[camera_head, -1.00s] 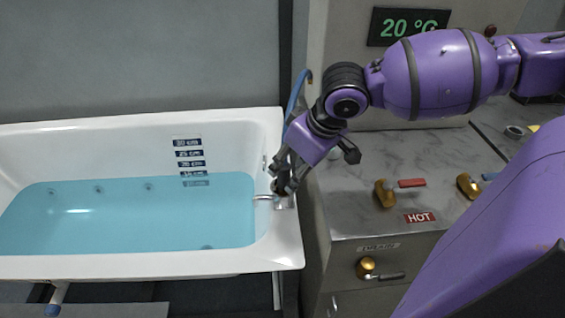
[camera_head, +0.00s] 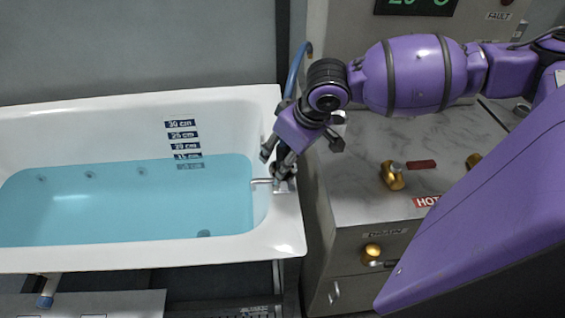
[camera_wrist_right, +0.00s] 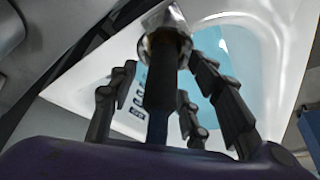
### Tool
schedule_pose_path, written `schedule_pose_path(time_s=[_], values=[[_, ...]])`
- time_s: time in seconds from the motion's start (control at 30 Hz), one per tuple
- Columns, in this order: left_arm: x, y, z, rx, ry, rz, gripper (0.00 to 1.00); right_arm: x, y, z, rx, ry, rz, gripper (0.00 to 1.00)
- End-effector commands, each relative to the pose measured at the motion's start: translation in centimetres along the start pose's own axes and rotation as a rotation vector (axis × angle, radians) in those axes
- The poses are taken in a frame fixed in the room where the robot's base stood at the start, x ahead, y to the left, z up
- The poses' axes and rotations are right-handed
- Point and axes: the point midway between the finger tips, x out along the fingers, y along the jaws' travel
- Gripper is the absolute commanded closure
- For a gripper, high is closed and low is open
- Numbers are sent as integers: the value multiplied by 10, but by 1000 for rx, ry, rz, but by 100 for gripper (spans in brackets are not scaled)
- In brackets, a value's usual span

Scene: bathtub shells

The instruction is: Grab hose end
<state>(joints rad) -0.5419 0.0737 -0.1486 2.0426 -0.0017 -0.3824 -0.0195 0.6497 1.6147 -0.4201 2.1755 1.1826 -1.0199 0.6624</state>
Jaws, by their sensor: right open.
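The blue hose (camera_head: 297,70) rises beside the tub's right end and runs down behind my right wrist. My right gripper (camera_head: 277,170) is over the right rim of the bathtub (camera_head: 120,253), at the metal spout (camera_head: 262,181). In the right wrist view the hose end, a dark cylinder (camera_wrist_right: 160,88) with a metal collar (camera_wrist_right: 165,30), points away between the spread fingers. The blue hose (camera_wrist_right: 157,128) shows below it. The right gripper (camera_wrist_right: 160,90) is open, with fingers on both sides of the hose end; contact cannot be told. My left gripper is out of view.
Blue water (camera_head: 120,205) partly fills the tub below depth labels (camera_head: 183,145). A grey marble-topped cabinet (camera_head: 365,150) stands just right of the tub, with brass valves (camera_head: 393,176) and a HOT label (camera_head: 427,202). A purple link of mine blocks the lower right.

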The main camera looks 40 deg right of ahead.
Motion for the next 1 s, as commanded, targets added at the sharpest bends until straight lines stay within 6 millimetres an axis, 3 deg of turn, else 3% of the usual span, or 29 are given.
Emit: schedule_pose_path(time_s=[0.2, 0.53, 1.0], values=[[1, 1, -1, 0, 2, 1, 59, 0, 0, 0, -1, 1, 1, 57], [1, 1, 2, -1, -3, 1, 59, 0, 0, 0, -1, 1, 1, 100], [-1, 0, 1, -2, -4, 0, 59, -11, 1, -5, -2, 4, 3, 100]])
